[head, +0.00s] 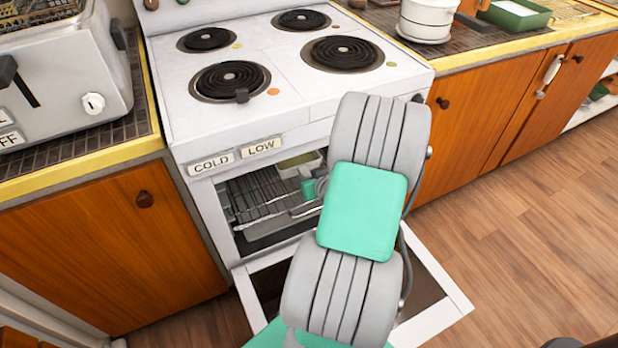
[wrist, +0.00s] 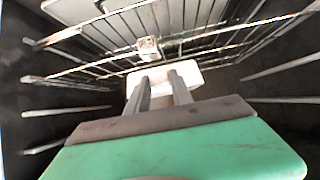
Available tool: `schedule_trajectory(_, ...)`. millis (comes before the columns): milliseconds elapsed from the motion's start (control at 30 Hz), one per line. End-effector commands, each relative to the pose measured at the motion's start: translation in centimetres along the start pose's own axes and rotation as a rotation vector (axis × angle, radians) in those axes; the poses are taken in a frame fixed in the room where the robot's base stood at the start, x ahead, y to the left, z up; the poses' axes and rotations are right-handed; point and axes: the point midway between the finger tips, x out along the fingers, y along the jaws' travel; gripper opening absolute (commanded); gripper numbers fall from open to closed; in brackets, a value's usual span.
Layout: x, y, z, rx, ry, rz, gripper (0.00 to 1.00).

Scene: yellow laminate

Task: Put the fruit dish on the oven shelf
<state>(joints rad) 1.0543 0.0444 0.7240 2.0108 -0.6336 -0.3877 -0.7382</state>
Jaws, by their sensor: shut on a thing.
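The fruit dish shows as a pale, off-white piece (wrist: 194,78) at the fingertips in the wrist view; most of its shape is hidden. My gripper (wrist: 160,82) is shut on it, inside the oven. In the head view a cream-coloured dish-like thing (head: 300,162) shows in the oven opening beside the green of my gripper, partly hidden by my arm. The wire oven shelf (wrist: 225,42) stretches across the top of the wrist view, beyond the dish. It also shows at the left of the oven opening in the head view (head: 258,190). I cannot tell whether dish and shelf touch.
The oven door (head: 435,318) hangs open and low beneath my arm. Side rails (wrist: 60,110) line the dark oven walls. A small pale block (wrist: 148,47) shows by the shelf wires. The stove top (head: 290,50) with its burners is above; open floor (head: 530,220) lies to the right.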

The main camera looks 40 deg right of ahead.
Motion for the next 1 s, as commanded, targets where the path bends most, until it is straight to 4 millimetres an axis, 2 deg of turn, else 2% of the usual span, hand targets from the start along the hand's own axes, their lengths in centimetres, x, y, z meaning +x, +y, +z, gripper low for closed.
schedule_trajectory(667, 0.7, 0.1, 0.7, -0.001, 0.005, 0.001, 0.00)
schedule_trajectory(700, 0.7, 0.1, 0.7, -0.001, 0.005, 0.001, 0.26)
schedule_trajectory(867, 0.7, 0.1, 0.8, -0.001, 0.003, 0.001, 0.13)
schedule_trajectory(1000, 0.7, 0.0, 0.8, -0.001, 0.002, 0.001, 0.12)
